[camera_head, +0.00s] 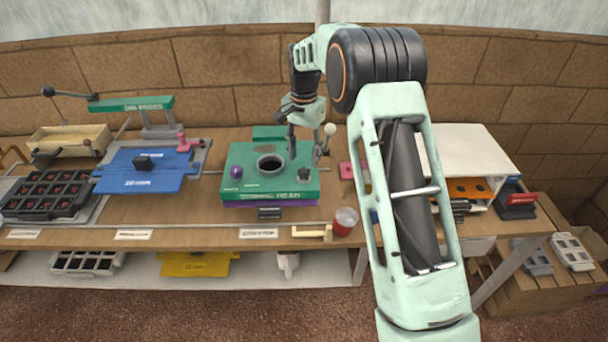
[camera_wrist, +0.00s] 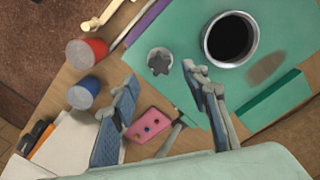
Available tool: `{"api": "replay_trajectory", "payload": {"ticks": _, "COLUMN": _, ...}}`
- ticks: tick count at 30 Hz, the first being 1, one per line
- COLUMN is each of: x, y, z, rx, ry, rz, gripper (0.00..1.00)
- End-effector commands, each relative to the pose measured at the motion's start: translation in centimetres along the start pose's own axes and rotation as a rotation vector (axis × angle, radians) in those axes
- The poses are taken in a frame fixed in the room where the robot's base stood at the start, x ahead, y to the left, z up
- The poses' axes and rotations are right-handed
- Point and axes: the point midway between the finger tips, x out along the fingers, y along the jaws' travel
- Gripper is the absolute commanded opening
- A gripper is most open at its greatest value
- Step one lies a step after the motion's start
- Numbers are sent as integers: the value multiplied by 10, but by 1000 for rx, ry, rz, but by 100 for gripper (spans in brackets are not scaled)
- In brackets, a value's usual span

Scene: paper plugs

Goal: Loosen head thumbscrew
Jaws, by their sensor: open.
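The green head block (camera_head: 250,188), with partly legible lettering on its front, sits on the bench. A dark grey star-shaped thumbscrew (camera_head: 304,173) stands at its right end. In the wrist view the thumbscrew (camera_wrist: 159,62) sits in a pale round collar on the green top (camera_wrist: 180,25). My gripper (camera_head: 304,155) is over the right end of the block, pointing down. In the wrist view my gripper (camera_wrist: 160,80) is open, its fingers apart with the thumbscrew just beyond the gap between their tips. I cannot tell whether either finger touches it.
A round dark opening (camera_head: 269,164) and a purple knob (camera_head: 237,172) are on the block. A white-ball lever (camera_head: 330,130) rises close to my gripper. A pink plate (camera_wrist: 150,125) lies beside the block. A red cup (camera_head: 345,221) stands at the bench's front edge.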

Motion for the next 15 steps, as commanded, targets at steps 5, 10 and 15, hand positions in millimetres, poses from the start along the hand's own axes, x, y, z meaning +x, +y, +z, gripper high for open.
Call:
{"api": "replay_trajectory", "payload": {"ticks": 5, "x": 12, "y": 0, "z": 0, "rx": 0, "ry": 0, "rz": 0, "gripper": 42}}
{"api": "replay_trajectory", "payload": {"ticks": 10, "x": 11, "y": 0, "z": 0, "rx": 0, "ry": 0, "rz": -1, "gripper": 42}}
{"api": "replay_trajectory", "payload": {"ticks": 15, "x": 11, "y": 0, "z": 0, "rx": 21, "ry": 1, "rz": 0, "gripper": 42}}
